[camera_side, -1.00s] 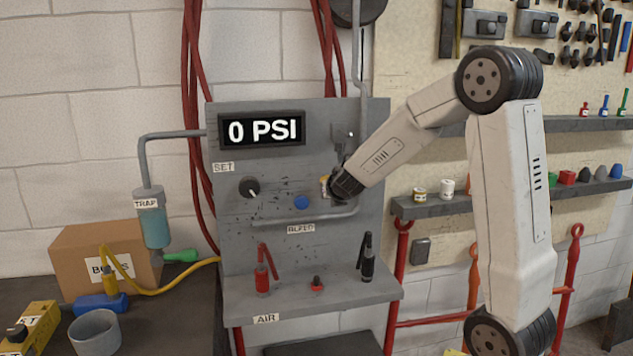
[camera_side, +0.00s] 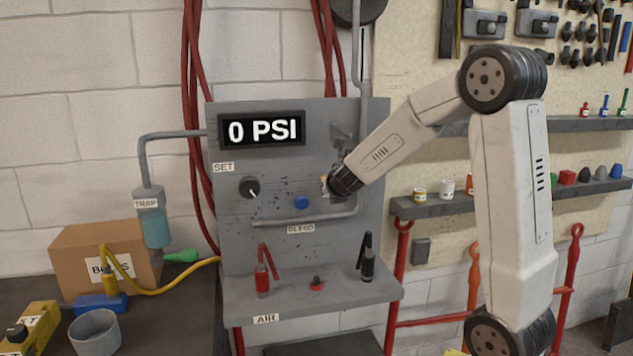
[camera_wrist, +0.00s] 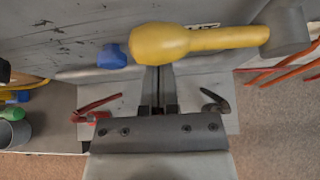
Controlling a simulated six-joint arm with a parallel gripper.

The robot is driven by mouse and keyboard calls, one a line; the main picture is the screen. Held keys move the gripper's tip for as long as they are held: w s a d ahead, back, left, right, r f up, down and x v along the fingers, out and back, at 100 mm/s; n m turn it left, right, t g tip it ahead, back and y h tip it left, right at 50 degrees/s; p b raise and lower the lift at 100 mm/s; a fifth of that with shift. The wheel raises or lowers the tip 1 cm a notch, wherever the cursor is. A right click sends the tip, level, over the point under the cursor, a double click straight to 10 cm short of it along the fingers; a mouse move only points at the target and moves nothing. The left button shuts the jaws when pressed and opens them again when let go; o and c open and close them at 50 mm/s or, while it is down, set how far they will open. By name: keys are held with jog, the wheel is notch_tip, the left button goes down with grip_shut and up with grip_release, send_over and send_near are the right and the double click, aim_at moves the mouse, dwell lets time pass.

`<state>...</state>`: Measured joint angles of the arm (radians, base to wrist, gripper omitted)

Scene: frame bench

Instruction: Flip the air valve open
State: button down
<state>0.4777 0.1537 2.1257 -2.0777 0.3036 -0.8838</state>
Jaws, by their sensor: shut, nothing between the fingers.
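A yellow valve handle (camera_wrist: 190,42) with a grey end lies across the top of the wrist view, close above my gripper's fingertips. My gripper (camera_wrist: 157,80) is shut and empty, its fingers together just below the handle; contact cannot be told. In the side view my gripper's wrist covers most of the handle in front of the grey panel (camera_side: 230,245). An AIR label (camera_side: 266,319) is on the panel's shelf edge. Above it stands a red lever (camera_side: 262,280), which also shows in the wrist view (camera_wrist: 97,112). Which lever is the air valve is not clear.
A blue knob (camera_side: 301,202) sits left of my gripper, and a dark dial (camera_side: 249,187) further left. A black lever (camera_side: 367,260) stands on the shelf's right. A grey pipe (camera_side: 305,222) runs below the knob. The display (camera_side: 262,130) reads 0 PSI.

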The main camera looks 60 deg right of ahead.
jog(key=shift+r, duration=0.25)
notch_tip(320, 180, up, 8)
jog(key=s+d+m+t+y, duration=0.1)
jog(key=s+d+m+t, duration=0.1)
jog(key=shift+d+m+y, duration=0.15)
jog(key=shift+m+y, duration=0.15)
jog(key=shift+y, duration=0.1)
dwell(0.8)
jog(key=shift+s+r, duration=0.15)
jog(key=shift+s, duration=0.15)
dwell(0.8)
jog(key=v, duration=0.7)
jog(key=shift+s, duration=0.2)
dwell(0.5)
jog(key=shift+r, duration=0.1)
jog(key=shift+w+a, duration=0.1)
jog(key=shift+a, duration=0.1)
